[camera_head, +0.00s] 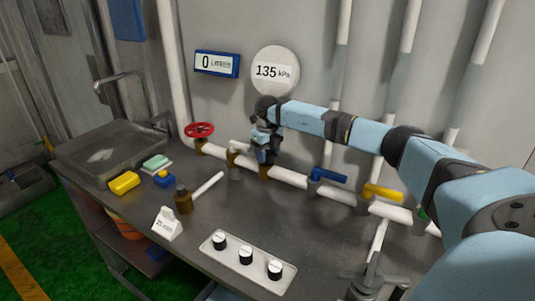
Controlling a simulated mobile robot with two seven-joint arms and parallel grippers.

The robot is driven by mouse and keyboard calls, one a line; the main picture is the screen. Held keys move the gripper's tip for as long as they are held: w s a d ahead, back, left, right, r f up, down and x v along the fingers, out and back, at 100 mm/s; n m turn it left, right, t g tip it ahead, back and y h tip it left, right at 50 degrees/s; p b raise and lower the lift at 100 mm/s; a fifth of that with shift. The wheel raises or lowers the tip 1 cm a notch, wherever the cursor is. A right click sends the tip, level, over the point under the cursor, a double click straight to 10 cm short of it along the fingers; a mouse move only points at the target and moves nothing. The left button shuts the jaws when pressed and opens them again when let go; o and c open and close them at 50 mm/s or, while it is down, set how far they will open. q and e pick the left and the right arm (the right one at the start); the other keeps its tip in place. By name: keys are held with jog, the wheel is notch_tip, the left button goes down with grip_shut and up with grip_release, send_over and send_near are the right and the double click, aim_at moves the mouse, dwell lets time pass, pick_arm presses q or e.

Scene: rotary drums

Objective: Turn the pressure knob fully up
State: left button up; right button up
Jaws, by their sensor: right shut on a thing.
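My right gripper (264,151) reaches in from the right, below the round gauge. It is shut at a brass fitting (265,171) on the white pipe, where the pressure knob appears to be. The fingers hide the knob itself, so its angle cannot be seen. The round white gauge (275,71) on the wall reads 135 kPa. My left gripper is not in view.
A red handwheel (199,130), a blue lever (328,175) and a yellow lever (383,193) sit along the pipe. A sink (75,152) is at left.

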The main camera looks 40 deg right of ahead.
aim_at(267, 153)
jog(key=o, duration=0.9)
notch_tip(267, 153, up, 8)
jog(key=shift+f+b, duration=0.2)
jog(key=shift+b, duration=0.25)
jog(key=shift+f, duration=0.1)
